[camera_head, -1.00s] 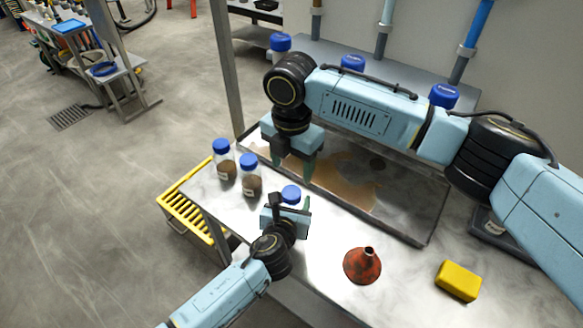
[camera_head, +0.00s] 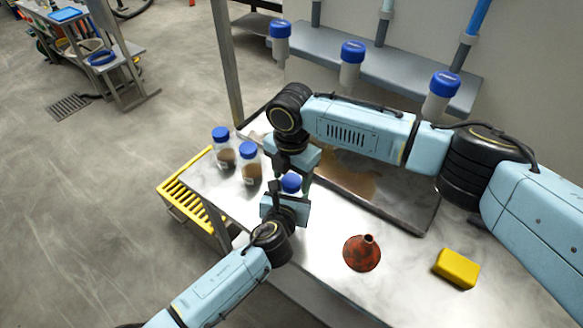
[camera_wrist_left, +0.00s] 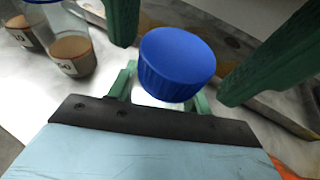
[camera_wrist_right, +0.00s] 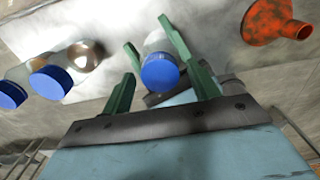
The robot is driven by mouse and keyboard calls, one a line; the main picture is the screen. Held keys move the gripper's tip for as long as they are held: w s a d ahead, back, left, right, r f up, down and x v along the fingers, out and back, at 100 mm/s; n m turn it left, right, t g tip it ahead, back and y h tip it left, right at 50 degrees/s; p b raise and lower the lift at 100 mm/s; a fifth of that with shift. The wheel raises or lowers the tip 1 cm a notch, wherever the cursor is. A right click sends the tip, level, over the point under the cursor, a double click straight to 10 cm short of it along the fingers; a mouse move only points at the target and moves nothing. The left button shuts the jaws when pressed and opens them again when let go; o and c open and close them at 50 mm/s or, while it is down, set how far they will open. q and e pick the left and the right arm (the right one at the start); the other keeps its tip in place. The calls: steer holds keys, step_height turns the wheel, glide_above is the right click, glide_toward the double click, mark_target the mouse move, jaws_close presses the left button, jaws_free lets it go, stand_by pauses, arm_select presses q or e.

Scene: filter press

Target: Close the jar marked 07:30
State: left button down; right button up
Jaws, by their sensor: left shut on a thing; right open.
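A jar with a blue lid (camera_head: 291,183) stands at the table's front edge; its label is hidden. My left gripper (camera_head: 287,200) is shut on this jar below the lid. My right gripper (camera_head: 293,178) is open above it, with its fingers on either side of the lid. In the left wrist view the lid (camera_wrist_left: 178,63) sits between the larger green right fingers, apart from them. In the right wrist view the lid (camera_wrist_right: 160,72) tops a clear jar body (camera_wrist_right: 158,43). I cannot tell how tightly it sits.
Two blue-lidded jars of brown material, a left one (camera_head: 223,155) and a right one (camera_head: 250,168), stand left of my grippers. A rusty red funnel (camera_head: 362,253) and a yellow block (camera_head: 456,268) lie to the right. A shallow metal tray (camera_head: 400,222) lies behind.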

steer(key=shift+c, duration=0.2)
steer(key=c, duration=1)
steer(key=m, duration=0.3)
steer(key=o, duration=1.1)
steer(key=shift+r, duration=2.25)
